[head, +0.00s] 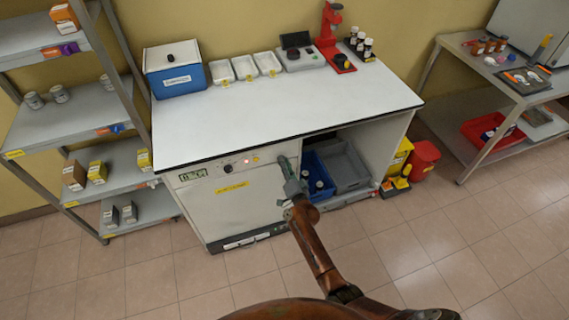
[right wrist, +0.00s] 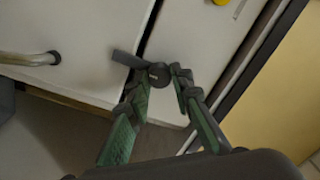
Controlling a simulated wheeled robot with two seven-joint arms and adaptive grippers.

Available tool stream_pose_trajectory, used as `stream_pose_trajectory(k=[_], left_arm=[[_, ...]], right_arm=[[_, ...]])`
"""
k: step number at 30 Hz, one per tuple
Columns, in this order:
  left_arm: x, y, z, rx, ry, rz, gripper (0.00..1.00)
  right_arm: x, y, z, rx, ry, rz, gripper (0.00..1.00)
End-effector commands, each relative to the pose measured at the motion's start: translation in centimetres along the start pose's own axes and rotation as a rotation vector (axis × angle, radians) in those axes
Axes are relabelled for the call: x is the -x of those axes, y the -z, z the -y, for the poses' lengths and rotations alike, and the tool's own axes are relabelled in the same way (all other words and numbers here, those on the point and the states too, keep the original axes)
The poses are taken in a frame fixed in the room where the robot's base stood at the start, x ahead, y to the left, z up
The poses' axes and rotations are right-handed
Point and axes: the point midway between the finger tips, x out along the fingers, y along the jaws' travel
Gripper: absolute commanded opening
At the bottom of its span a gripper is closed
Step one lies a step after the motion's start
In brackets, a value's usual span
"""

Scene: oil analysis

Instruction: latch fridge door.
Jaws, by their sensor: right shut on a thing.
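The fridge is built in under the white bench, and its white door (head: 238,207) stands at or near closed in the head view. In the right wrist view the door's white face (right wrist: 85,40) shows a dark gap along its edge. A dark grey latch (right wrist: 157,74) with a round hub and a short lever lies across that gap. My right gripper (head: 291,178) reaches the upper right corner of the door. In the right wrist view its green-padded fingers (right wrist: 163,88) are closed around the latch hub. My left gripper is not in view.
A metal bar handle (right wrist: 30,58) sticks out at the left of the wrist view. Right of the fridge, an open bay holds blue (head: 317,180) and grey (head: 345,165) crates. A shelf rack (head: 62,120) stands left. The tiled floor in front is clear.

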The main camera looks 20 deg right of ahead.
Motion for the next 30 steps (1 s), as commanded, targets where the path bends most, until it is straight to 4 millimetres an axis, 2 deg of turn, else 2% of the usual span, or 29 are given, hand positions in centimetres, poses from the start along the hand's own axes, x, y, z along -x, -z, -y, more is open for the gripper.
stream_pose_trajectory(k=[14, 15, 22, 30], left_arm=[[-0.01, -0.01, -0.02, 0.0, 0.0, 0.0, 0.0], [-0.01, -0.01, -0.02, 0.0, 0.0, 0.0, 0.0], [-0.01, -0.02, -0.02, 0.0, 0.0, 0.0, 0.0], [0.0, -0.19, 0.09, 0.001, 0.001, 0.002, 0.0]], right_arm=[[0.02, -0.02, -0.04, -0.016, -0.001, 0.0, 0.0], [0.02, -0.02, -0.04, -0.016, -0.001, 0.0, 0.22], [0.02, -0.01, -0.03, -0.014, -0.001, 0.0, 0.38], [0.09, -0.02, -0.04, -0.014, -0.001, 0.0, 0.38]])
